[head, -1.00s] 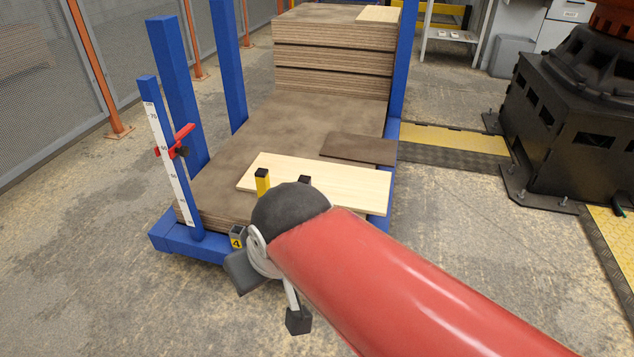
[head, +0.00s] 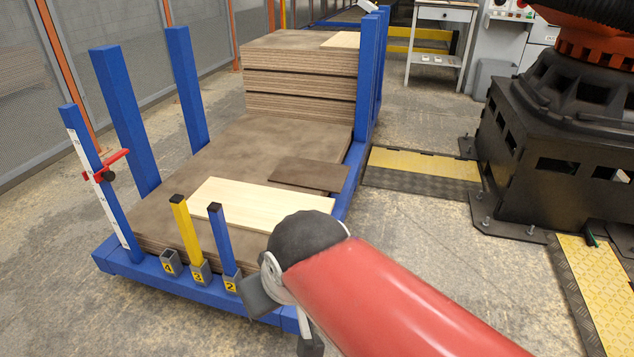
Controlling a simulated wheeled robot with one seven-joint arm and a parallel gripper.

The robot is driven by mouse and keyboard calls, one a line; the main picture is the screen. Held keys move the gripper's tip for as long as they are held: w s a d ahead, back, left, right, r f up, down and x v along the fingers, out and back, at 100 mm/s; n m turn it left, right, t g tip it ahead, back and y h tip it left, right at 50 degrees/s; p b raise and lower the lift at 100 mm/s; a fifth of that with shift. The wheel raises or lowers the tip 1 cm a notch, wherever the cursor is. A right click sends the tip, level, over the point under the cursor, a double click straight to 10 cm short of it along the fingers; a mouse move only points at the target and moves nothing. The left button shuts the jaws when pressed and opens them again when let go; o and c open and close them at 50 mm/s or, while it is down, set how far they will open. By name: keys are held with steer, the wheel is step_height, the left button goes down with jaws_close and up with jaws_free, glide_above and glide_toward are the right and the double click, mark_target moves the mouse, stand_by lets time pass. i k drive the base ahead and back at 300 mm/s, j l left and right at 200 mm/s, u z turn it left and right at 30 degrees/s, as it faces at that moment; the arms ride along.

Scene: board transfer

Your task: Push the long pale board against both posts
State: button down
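The long pale board (head: 250,205) lies flat on the brown sheet stack, near its front edge. Its right part is partly hidden behind my dark wrist. A yellow post (head: 187,229) and a blue post (head: 221,238), both with black caps, stand upright in numbered sockets at the rack's front. The board lies behind the posts; I cannot tell whether it touches either. My red arm reaches in from the lower right. My gripper (head: 312,338) shows only in part below the wrist, in front of the rack; its fingers are not clear.
A dark brown board (head: 308,177) lies just behind the pale board. Blue uprights and a ruler post with a red clamp (head: 112,164) stand at the left. A taller sheet stack (head: 300,75) is at the back. A black machine base (head: 520,150) stands at the right.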

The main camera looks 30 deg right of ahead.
mark_target(248, 206)
steer(key=l+z, duration=0.1)
steer(key=l, duration=0.8)
steer(key=i+l+z, duration=0.1)
steer(key=l, duration=0.75)
steer(key=i+l, duration=0.35)
steer(key=i, duration=0.15)
steer(key=i+l+z, duration=0.1)
steer(key=i+l, duration=0.2)
steer(key=i, duration=0.2)
steer(key=i+l+z, duration=0.1)
steer(key=i+l, duration=0.2)
steer(key=i, duration=0.2)
steer(key=i+j, duration=0.1)
steer(key=i, duration=0.15)
